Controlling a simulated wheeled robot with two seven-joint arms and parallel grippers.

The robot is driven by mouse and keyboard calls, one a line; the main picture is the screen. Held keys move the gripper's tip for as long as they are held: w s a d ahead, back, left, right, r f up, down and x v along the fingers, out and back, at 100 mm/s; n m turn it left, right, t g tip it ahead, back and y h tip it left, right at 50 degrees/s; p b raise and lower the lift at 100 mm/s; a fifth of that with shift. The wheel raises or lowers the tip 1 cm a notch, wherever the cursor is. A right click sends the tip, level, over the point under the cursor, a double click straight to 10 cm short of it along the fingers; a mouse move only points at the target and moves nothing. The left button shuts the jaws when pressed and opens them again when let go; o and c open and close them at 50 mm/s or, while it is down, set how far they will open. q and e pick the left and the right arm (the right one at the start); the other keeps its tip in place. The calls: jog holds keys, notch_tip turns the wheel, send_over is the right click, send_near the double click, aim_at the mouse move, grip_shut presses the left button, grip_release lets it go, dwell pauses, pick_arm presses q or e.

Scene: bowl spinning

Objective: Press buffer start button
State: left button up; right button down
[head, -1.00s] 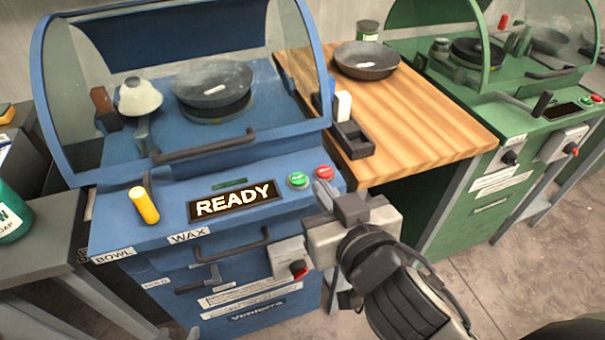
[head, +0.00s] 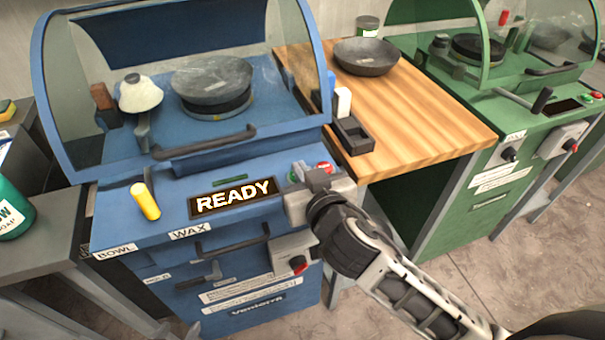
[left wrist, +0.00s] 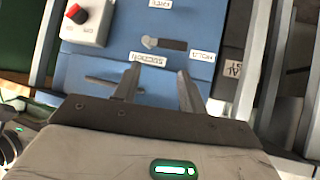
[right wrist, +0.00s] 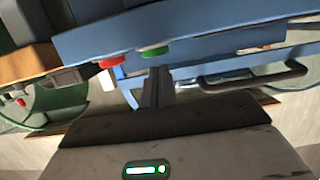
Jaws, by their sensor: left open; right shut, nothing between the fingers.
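The blue machine (head: 160,225) has a dark panel (head: 232,197) reading READY. A green button (head: 292,177) and a red button (head: 325,166) are at the right end of its top. My right gripper (head: 308,174) is at these buttons and partly hides them. In the right wrist view its shut, empty fingers (right wrist: 158,74) point at the green button (right wrist: 152,52), with the red button (right wrist: 111,62) just to the left. I cannot tell whether the fingertips touch the green button. My left gripper (left wrist: 157,82) is open and empty, facing the machine's labelled blue front.
A clear hood (head: 190,80) covers the bowl (head: 212,82) on the blue machine. A yellow handle (head: 145,201) stands on its top. A wooden table (head: 430,130) with another bowl (head: 366,57) and a green machine (head: 490,130) stand to the right. A red-knob switch box (head: 293,259) is on the blue front.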

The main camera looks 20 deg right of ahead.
jog(key=shift+f, duration=0.4)
